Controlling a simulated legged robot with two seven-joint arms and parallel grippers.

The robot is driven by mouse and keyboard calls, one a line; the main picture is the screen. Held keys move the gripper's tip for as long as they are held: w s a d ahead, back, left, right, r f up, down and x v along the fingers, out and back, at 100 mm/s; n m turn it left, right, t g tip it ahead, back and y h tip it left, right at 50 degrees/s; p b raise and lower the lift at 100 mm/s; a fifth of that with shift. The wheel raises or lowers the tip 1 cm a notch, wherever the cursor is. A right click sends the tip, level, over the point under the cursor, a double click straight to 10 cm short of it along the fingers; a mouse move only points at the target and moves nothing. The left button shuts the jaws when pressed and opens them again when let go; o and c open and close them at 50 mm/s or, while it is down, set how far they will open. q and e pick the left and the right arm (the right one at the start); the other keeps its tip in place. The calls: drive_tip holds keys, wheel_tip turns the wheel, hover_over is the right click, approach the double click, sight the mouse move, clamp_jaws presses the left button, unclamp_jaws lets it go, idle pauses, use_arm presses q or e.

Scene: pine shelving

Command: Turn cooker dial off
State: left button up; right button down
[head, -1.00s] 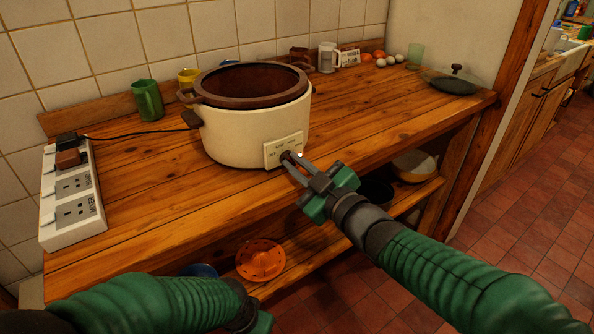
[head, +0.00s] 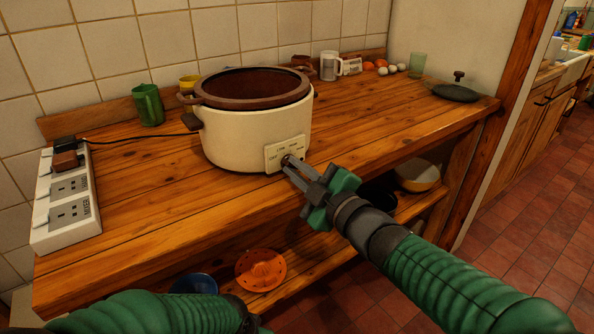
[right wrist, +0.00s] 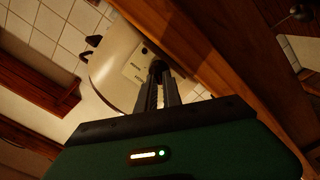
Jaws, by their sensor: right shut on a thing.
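The cream slow cooker (head: 240,138) with a brown inner pot stands on the wooden counter, its front panel (head: 272,158) facing me. The dial (head: 288,160) is on that panel, mostly covered by my right fingertips. My right gripper (head: 290,165) is shut on the dial. In the right wrist view the dark dial (right wrist: 157,67) sits between the fingertips, against the pale panel (right wrist: 138,66). The dial's pointer cannot be made out. My left arm crosses the lower left of the head view; its gripper's fingers are not visible.
A white socket strip (head: 66,205) with the cooker's plug is at the left. Green (head: 148,104) and yellow (head: 189,82) mugs stand behind the cooker. A glass lid (head: 457,92) lies at the right. An orange colander (head: 260,269) is on the lower shelf.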

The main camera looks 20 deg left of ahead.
drive_tip(key=shift+f, duration=0.35)
drive_tip(key=c, duration=1.5)
unclamp_jaws()
drive_tip(key=shift+r, duration=0.15)
drive_tip(key=shift+s+d+r, duration=0.1)
drive_tip(key=p+v, duration=0.4)
drive_tip(key=v, duration=1.2)
drive_tip(key=shift+s+d, duration=0.15)
drive_tip(key=shift+d, duration=0.1)
